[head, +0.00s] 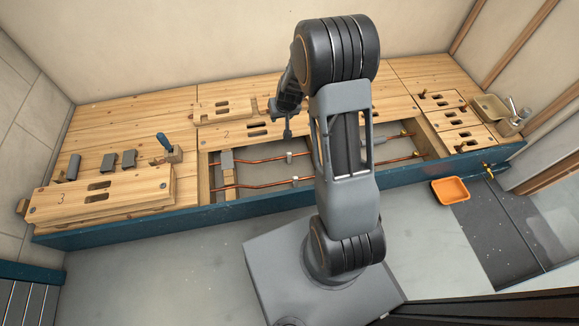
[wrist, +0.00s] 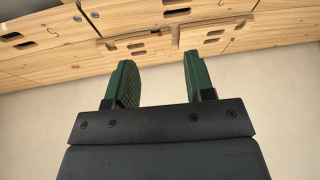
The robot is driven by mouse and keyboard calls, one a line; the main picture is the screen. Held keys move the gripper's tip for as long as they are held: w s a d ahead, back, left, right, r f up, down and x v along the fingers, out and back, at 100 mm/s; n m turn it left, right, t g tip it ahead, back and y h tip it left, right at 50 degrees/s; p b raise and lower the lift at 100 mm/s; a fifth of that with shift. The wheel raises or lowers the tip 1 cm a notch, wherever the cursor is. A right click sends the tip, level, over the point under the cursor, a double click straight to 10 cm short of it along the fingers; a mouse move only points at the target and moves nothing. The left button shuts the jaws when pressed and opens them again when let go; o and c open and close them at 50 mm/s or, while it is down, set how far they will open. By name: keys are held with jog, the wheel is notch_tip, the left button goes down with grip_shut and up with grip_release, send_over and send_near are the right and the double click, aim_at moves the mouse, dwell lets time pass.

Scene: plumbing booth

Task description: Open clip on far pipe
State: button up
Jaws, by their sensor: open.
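The far copper pipe (head: 260,160) runs across the open recess in the bench. A small pale clip (head: 290,157) sits on it left of my arm; I cannot tell whether it is open or shut. The near copper pipe (head: 255,185) runs in front, with a similar clip (head: 295,181). My arm hides the middle of both pipes. My gripper (head: 288,131) is above the far side of the recess, apart from the clip. In the wrist view my gripper (wrist: 160,78) has two green fingers spread wide with nothing between them. The pipes do not show there.
Wooden boards with slots (head: 100,197) lie on the bench. An orange tray (head: 451,190) is on the floor at right. The wall is close behind.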

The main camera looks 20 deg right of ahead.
jog(key=m+h+b, duration=0.1)
jog(key=b, duration=0.7)
send_near(289, 153)
jog(key=x, duration=1)
jog(key=shift+f+b, duration=0.1)
jog(key=shift+b, duration=0.25)
grip_shut()
